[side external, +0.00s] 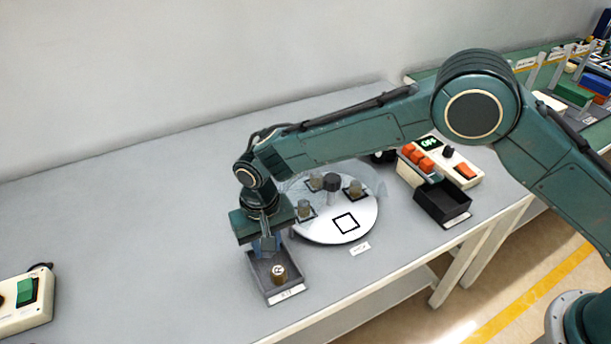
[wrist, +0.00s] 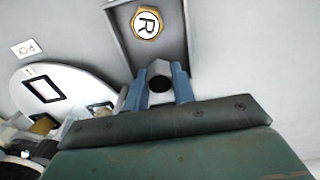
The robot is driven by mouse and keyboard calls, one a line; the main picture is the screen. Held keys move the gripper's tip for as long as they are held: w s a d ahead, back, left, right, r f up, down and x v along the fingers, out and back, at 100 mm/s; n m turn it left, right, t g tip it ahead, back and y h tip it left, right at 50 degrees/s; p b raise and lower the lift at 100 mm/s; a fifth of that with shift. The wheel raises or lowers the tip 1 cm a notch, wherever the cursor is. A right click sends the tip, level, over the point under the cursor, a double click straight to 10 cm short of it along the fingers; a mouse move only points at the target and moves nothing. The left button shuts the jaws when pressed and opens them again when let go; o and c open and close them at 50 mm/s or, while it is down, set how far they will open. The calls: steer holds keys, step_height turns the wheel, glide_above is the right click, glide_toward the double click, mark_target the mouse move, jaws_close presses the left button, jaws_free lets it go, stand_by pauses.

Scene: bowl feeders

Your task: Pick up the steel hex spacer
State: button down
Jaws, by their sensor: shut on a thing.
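The steel hex spacer (wrist: 178,76), grey with a dark round hole, sits between the two blue fingers of my gripper (wrist: 160,88) in the wrist view. My gripper is shut on it. In the side view my gripper (side external: 265,242) is over the back part of the grey open tray (side external: 292,272) at the table's front. The fingers mostly hide the spacer there. I cannot tell how high it is above the tray floor. A brass hex piece (side external: 279,274) stands in the front part of the tray; its top shows an R in the wrist view (wrist: 147,23).
A white round dial (side external: 325,233) stands right of the tray, with several grey pieces and one empty outlined square (side external: 346,222). A black bin (side external: 443,203) and control box (side external: 462,176) are at the right. Another control box (side external: 22,312) is at the left.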

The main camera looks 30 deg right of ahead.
step_height(320, 180, up, 18)
steer(key=shift+r, duration=0.15)
stand_by(0.3)
stand_by(0.5)
